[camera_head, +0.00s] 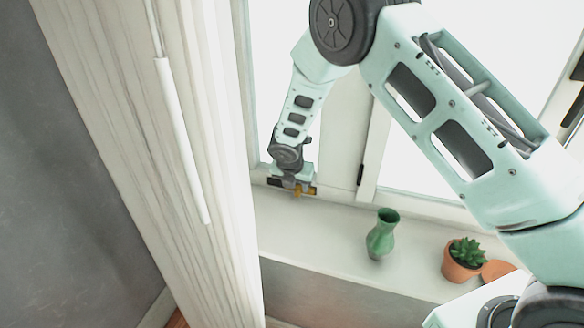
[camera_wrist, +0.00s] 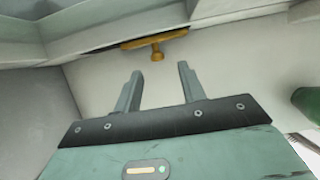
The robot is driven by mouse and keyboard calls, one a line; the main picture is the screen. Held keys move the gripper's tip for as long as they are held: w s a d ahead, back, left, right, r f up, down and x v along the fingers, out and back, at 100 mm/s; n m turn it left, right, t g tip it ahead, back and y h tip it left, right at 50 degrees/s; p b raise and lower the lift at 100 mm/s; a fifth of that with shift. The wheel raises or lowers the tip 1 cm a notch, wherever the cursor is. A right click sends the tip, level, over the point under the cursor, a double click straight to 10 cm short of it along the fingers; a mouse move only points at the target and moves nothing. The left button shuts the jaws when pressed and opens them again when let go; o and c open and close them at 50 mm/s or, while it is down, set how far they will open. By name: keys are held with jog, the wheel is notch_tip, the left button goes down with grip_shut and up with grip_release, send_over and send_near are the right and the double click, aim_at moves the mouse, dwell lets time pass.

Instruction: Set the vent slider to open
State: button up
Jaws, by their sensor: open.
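The vent slider (camera_wrist: 156,41) shows in the wrist view as a brass-coloured bar with a short knob, set on the pale frame at the top. In the camera_head view only a small yellow piece of it (camera_head: 297,192) shows under my gripper (camera_head: 291,184), beside a dark strip. My gripper, also in the wrist view (camera_wrist: 159,70), is open and empty. Its two fingers point towards the knob, which lies ahead of and roughly between the fingertips. The fingers look apart from the knob, though the exact gap cannot be told. No open or closed marking can be read.
A green vase (camera_head: 381,236) stands on the windowsill (camera_head: 325,228), right of my gripper. Further right are a potted succulent (camera_head: 461,260) and a terracotta saucer (camera_head: 497,270). A pale curtain (camera_head: 140,130) with a white wand (camera_head: 182,140) hangs close on the left.

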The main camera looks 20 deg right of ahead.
jog(key=b+v, duration=0.1)
jog(key=v, duration=1.1)
jog(key=shift+r, duration=0.3)
jog(key=s+a+r+m+g+y, duration=0.1)
jog(key=s+r+m, duration=0.1)
jog(key=s+m, duration=0.5)
jog(key=s+a+r+m+g+y, duration=0.1)
jog(key=s+m, duration=0.6)
jog(key=s, duration=0.9)
jog(key=s+a+r+m+g+y, duration=0.1)
jog(key=s+r+m, duration=0.4)
jog(key=s, duration=0.7)
jog(key=shift+s+a+m+g, duration=0.3)
jog(key=shift+a+m+g, duration=0.1)
jog(key=shift+a+m, duration=0.6)
